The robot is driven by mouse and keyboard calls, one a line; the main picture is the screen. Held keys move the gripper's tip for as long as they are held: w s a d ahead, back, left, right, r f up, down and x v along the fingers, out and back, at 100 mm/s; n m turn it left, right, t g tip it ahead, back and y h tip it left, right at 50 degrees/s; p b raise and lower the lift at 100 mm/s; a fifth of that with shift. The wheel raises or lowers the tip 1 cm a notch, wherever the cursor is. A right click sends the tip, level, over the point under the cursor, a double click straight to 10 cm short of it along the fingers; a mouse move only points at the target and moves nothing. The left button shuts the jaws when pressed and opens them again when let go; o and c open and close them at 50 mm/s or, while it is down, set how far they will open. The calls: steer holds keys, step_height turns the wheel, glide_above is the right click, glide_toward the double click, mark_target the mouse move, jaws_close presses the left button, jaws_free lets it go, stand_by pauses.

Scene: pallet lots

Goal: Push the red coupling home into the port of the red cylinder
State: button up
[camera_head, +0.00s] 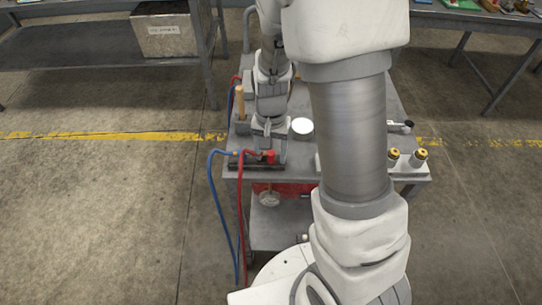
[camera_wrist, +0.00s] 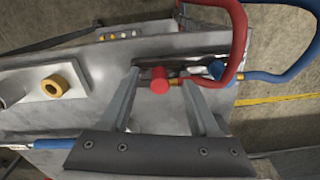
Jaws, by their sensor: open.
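The red coupling (camera_wrist: 159,80) sits between the spread fingers of my gripper (camera_wrist: 161,76) in the wrist view, with its brass end pointing right to the red hose (camera_wrist: 238,45). My gripper is open; whether either finger touches the coupling I cannot tell. In the head view my gripper (camera_head: 268,146) points down at the front left of the grey table, and the red coupling (camera_head: 268,156) shows at its tip, near a dark strip (camera_head: 242,164). I cannot make out the red cylinder or its port in either view; my arm hides part of the table.
A blue hose (camera_head: 216,205) and the red hose (camera_head: 242,210) hang over the front edge. White fittings with brass rings (camera_head: 420,154) stand at the table's right; one ring (camera_wrist: 55,86) shows in the wrist view. A wooden handle (camera_head: 239,100) stands behind. A grey shelf (camera_head: 90,45) is back left.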

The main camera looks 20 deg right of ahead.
mark_target(273, 154)
jaws_close()
steer(key=shift+r, duration=0.1)
stand_by(0.3)
steer(key=shift+r, duration=0.5)
steer(key=r, duration=0.1)
steer(key=r+p, duration=0.1)
steer(key=r, duration=0.1)
steer(key=shift+s+d+r, duration=0.25)
steer(key=shift+s+r, duration=0.05)
steer(key=shift+r, duration=0.05)
steer(key=s+d+r+p, duration=0.2)
steer(key=s+d+r, duration=0.3)
steer(key=s, duration=0.4)
steer(key=shift+s+d+r, duration=0.15)
steer(key=shift+d+r, duration=0.25)
steer(key=shift+r, duration=0.2)
